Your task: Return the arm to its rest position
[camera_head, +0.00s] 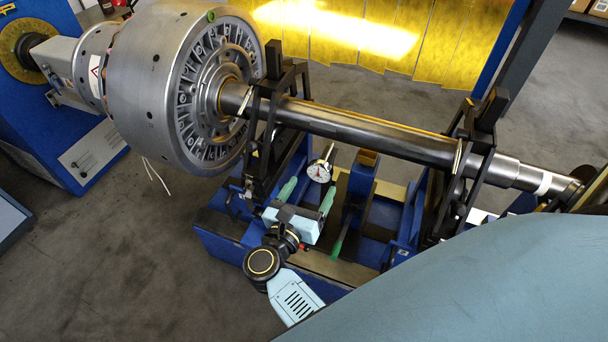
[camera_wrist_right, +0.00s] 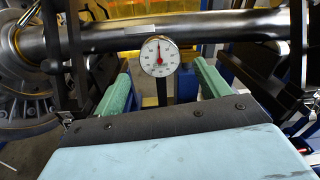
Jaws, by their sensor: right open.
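My right gripper (camera_head: 308,192) has two green fingers and shows in the middle of the head view. It is open, with its fingers spread apart. A round white dial gauge (camera_head: 319,171) stands just beyond the fingertips, below the shaft. In the right wrist view the open right gripper (camera_wrist_right: 163,82) has one finger on each side of the picture, and the dial gauge (camera_wrist_right: 160,57) shows upright in the gap. Nothing is seen held between the fingers. My left gripper is not in view.
A long steel shaft (camera_head: 370,131) with a big grey rotor (camera_head: 170,85) rests across two black supports (camera_head: 270,130) on a blue stand (camera_head: 225,240). A yellow strip curtain (camera_head: 400,40) hangs behind. A green-handled object (camera_head: 338,243) is beside my gripper. Grey floor at lower left is clear.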

